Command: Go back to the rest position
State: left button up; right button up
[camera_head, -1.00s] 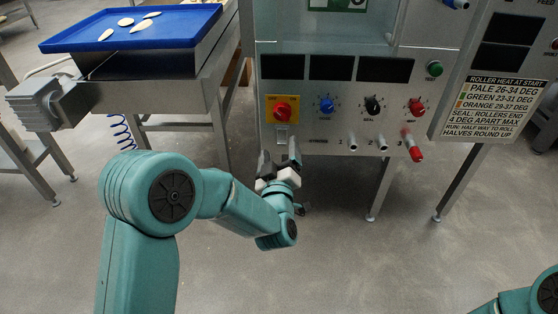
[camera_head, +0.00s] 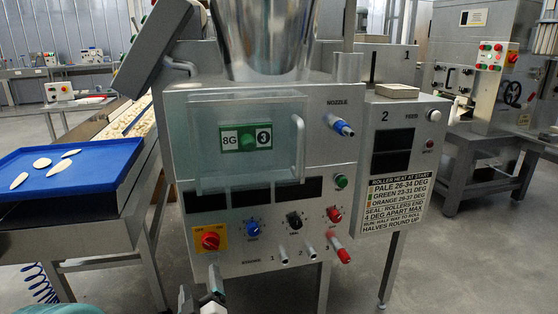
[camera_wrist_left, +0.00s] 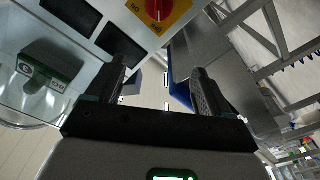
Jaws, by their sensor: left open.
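My left gripper (camera_head: 200,296) is at the bottom of the head view, below the red on/off switch (camera_head: 210,241) on its yellow plate. Its two fingers stand apart with nothing between them. In the left wrist view the open fingers (camera_wrist_left: 160,88) point toward the front of the machine, and the red switch (camera_wrist_left: 157,8) shows above them. The gripper appears apart from the panel. My right gripper is not in view; a teal part of my body shows at the bottom edge of the head view.
The filling machine (camera_head: 265,262) stands straight ahead with knobs and levers. A blue tray (camera_head: 88,180) with several pale pieces lies at the left on a metal conveyor frame. A rule sign (camera_head: 397,200) is at the right. Another machine (camera_head: 490,85) stands behind right.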

pick_arm(q)
notch_tip(320, 180, up, 7)
jog(key=s+a+m+g+h+p, duration=0.1)
jog(key=s+a+g+p, duration=0.2)
jog(key=p, duration=1.2)
jog(key=s+d+f+m+g+h+p, duration=0.1)
jog(key=s+d+m+g+h+p, duration=0.1)
jog(key=s, duration=0.7)
jog(key=s+d+f+m+g+h+p, duration=0.1)
jog(key=s+d+m+g+h+p, duration=0.2)
jog(key=s+g+p, duration=0.4)
jog(key=s+d+f+m+g+h+p, duration=0.2)
jog(key=s+d+g+h+p, duration=0.2)
jog(key=s, duration=0.7)
jog(key=d+g+p, duration=0.1)
jog(key=p, duration=0.1)
jog(key=shift+d+m+p, duration=0.3)
jog(key=shift+d, duration=0.1)
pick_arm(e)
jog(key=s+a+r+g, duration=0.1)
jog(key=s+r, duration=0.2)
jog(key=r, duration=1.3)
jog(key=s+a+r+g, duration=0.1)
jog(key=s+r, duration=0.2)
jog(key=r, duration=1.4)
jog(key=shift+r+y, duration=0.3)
